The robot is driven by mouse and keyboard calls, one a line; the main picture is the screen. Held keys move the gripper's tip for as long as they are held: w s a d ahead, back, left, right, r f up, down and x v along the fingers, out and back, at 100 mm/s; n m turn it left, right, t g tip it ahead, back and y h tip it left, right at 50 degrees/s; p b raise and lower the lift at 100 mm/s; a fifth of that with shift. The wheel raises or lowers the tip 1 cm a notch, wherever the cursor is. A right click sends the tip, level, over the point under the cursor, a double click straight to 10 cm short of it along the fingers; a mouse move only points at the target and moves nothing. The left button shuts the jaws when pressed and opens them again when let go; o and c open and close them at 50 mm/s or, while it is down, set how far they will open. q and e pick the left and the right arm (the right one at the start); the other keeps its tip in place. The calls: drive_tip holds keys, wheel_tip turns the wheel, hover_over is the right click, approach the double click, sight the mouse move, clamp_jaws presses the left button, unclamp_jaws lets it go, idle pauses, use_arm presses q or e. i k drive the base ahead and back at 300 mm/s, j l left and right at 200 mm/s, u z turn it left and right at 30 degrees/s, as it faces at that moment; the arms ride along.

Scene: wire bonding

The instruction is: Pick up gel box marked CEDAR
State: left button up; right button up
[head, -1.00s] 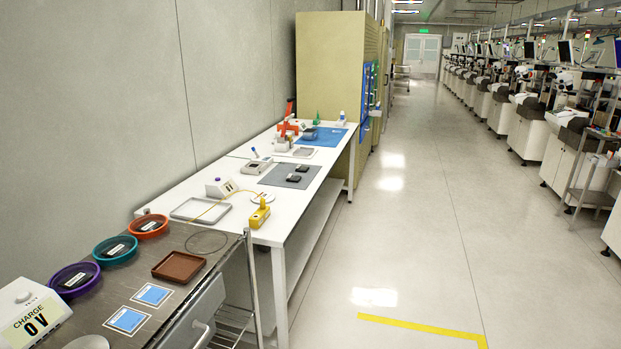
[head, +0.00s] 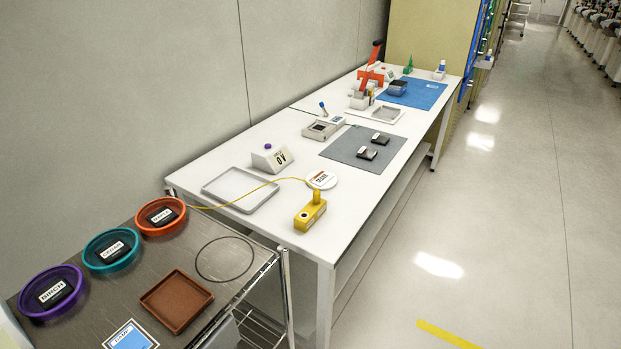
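Three small black boxes with white labels lie in round bowls on the steel cart at the lower left. One box (head: 53,293) is in the purple bowl (head: 72,304), one (head: 114,251) in the teal bowl (head: 94,264), and one (head: 165,217) in the orange bowl (head: 143,224). The label lettering is too small and blurred to read surely, so I cannot tell which is CEDAR. Two more black boxes (head: 367,153) (head: 380,139) lie on the grey mat (head: 345,151) on the white table; their markings are not legible. Neither gripper is in view.
A brown tray (head: 176,301) and a dark ring (head: 225,259) lie on the cart (head: 120,303). Clear floor (head: 460,220) lies to the right.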

sight(379, 138)
drive_tip(key=i+l+u, duration=0.1)
drive_tip(key=i+l, duration=0.4)
drive_tip(key=l, duration=0.2)
drive_tip(key=i+l+u, duration=0.25)
drive_tip(key=i+l, duration=0.2)
drive_tip(key=l, duration=0.3)
drive_tip(key=i+l, duration=0.2)
drive_tip(key=l, duration=0.25)
drive_tip(key=i+l+u, duration=0.15)
drive_tip(key=l, duration=0.25)
drive_tip(key=i, duration=0.05)
